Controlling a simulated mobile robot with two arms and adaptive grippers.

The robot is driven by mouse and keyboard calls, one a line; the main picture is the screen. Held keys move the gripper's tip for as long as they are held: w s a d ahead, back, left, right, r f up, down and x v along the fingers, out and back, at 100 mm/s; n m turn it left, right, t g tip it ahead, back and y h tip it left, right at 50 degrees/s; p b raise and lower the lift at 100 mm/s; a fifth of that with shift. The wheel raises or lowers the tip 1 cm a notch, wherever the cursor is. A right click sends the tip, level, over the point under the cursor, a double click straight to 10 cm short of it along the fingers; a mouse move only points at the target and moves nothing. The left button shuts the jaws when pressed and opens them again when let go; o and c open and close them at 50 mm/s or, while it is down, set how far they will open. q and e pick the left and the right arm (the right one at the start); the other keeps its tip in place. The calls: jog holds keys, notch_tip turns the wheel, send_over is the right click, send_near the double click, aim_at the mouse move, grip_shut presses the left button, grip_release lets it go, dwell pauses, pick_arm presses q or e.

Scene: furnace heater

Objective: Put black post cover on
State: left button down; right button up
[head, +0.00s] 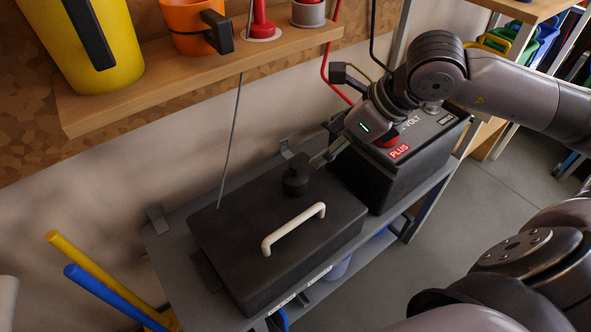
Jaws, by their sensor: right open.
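The black post cover (295,178), a short round black piece, stands on the lid of the dark box (235,215), behind its white handle (293,228). The black battery (400,180) stands to the right of the box. It has a red PLUS label, a red piece (386,141) on the near part of its top, and a grey post (432,107) at the far side. My left gripper is out of view.
Box and battery share a grey metal shelf (170,240) against the wall. A wooden shelf (130,90) above holds a yellow jug (85,40) and an orange cup (190,25). Red and black cables hang behind my right gripper. Open floor lies to the right.

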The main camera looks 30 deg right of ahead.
aim_at(296, 164)
jog(key=x, duration=0.7)
jog(key=shift+w+a+f, duration=0.25)
jog(key=x, duration=0.4)
jog(key=shift+w+a+b, duration=0.25)
jog(key=shift+b, duration=0.1)
jog(key=shift+w+f, duration=0.1)
jog(key=shift+f, duration=0.05)
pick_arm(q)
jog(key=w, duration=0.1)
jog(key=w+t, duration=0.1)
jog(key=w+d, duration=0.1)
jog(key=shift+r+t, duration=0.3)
pick_arm(e)
jog(key=c, duration=1.5)
jog(key=shift+o, duration=0.2)
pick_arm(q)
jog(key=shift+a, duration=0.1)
